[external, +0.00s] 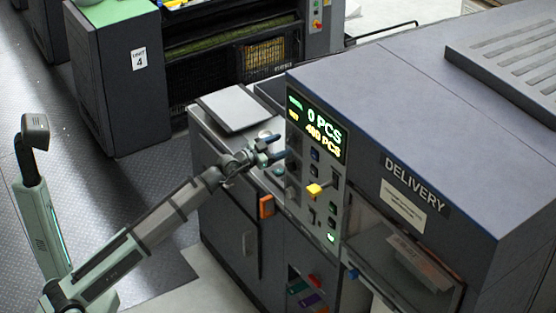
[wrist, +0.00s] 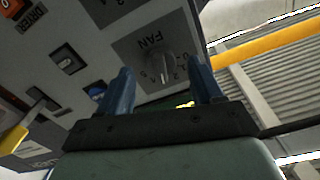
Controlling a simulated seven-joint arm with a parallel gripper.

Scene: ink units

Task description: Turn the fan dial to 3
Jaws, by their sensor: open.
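The fan dial (wrist: 161,68) is a grey round knob on a dark panel plate marked FAN. In the wrist view it shows between and beyond my gripper's two blue fingers, with numbers around part of it; its exact setting is too small to read. My gripper (wrist: 158,85) is open, with nothing visible between the fingers. In the external view my gripper (external: 272,150) is close to the left part of the control panel, and I cannot make out the fan dial clearly there. I cannot tell whether the fingers touch the dial.
The control panel (external: 321,222) has a lit display (external: 318,128) above and a yellow-topped lever (external: 315,189) right of my gripper. Several switches sit nearby. An orange box (external: 266,206) is below my gripper. The delivery housing (external: 400,90) extends right.

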